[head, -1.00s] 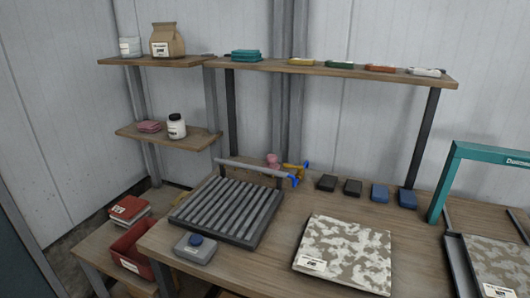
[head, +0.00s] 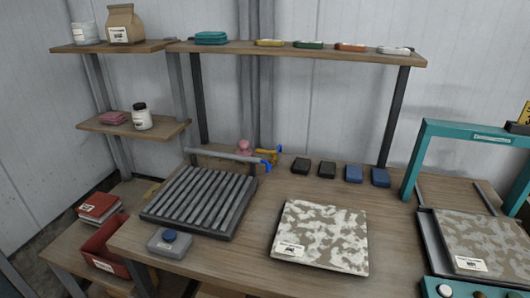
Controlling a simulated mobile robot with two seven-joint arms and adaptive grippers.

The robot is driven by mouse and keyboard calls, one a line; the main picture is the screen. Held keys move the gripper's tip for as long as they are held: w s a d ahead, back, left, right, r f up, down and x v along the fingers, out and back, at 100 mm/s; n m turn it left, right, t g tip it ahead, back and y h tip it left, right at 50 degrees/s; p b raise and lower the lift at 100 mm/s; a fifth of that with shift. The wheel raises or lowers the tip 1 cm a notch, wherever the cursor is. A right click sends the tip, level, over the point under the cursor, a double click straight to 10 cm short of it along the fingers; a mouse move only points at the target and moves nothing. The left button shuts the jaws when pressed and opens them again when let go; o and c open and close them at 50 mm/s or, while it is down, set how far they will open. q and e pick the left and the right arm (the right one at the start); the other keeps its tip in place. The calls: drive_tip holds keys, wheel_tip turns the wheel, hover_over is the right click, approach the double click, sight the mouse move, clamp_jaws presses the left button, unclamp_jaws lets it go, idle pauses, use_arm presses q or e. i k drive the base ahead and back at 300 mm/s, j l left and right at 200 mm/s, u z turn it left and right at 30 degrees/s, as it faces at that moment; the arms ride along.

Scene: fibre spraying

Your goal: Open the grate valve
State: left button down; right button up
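The dark slatted grate (head: 200,200) lies on the left part of the wooden table. A grey bar (head: 226,154) runs along its back edge. A valve with a blue handle (head: 266,163) and a yellow-brass body (head: 270,155) sits at the right end of that bar, by the grate's back right corner. A pink rounded object (head: 245,147) stands just behind the bar. Neither of my grippers shows in the head view.
A camouflage-patterned panel (head: 320,237) lies mid-table. Several dark and blue blocks (head: 327,169) line the back. A teal frame (head: 412,160) stands over a second panel (head: 478,246) at right. A shelf (head: 300,56) spans above; a red bin (head: 104,248) sits lower left.

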sight(266, 152)
drive_tip(key=i+j, duration=0.1)
drive_tip(key=j, duration=0.35)
drive_tip(key=i+j, duration=0.15)
drive_tip(key=j, duration=0.3)
drive_tip(key=i+j, duration=0.1)
drive_tip(key=j, duration=0.3)
drive_tip(key=i+j, duration=0.1)
drive_tip(key=j, duration=0.35)
drive_tip(key=z, duration=1.55)
